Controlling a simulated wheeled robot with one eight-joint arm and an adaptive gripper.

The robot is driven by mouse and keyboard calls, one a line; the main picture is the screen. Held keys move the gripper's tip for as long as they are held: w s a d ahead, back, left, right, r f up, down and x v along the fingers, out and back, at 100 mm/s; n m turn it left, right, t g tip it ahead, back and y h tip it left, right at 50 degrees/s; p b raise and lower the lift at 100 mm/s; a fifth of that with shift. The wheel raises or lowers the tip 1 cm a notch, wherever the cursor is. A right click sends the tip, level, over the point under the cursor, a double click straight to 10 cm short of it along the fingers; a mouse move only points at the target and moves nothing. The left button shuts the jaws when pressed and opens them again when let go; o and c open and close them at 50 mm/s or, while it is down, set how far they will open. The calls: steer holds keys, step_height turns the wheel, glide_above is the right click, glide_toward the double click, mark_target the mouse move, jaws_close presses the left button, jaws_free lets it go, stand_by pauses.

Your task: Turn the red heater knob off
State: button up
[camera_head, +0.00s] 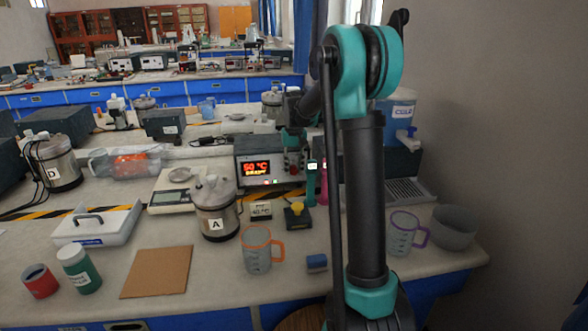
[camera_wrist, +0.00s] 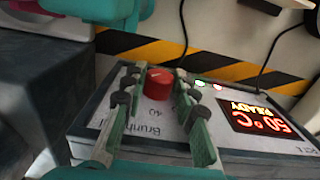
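The red heater knob (camera_wrist: 157,84) is on the front panel of a grey heater box (camera_wrist: 110,105) in the wrist view. My gripper (camera_wrist: 161,72) has its green fingers apart, one on each side of the knob. Gaps show between the knob and the fingers, so it is not gripped. The box's lit display (camera_wrist: 255,117) reads 50 °C and READY.
Container A (camera_head: 215,215) stands in front of the heater box, left of my arm. A green bottle-like tool (camera_head: 311,185) is close to the box's right side. An orange-handled mug (camera_head: 257,250) and a purple-handled mug (camera_head: 403,233) stand nearer the front. A brown board (camera_head: 157,271) lies front left.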

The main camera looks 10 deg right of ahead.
jaws_close()
steer(key=shift+a+h, duration=0.35)
steer(key=shift+h, duration=0.65)
steer(key=shift+f+h, duration=0.1)
steer(key=shift+h, duration=1.3)
steer(key=o, duration=0.7)
jaws_free()
steer(key=v, duration=1.2)
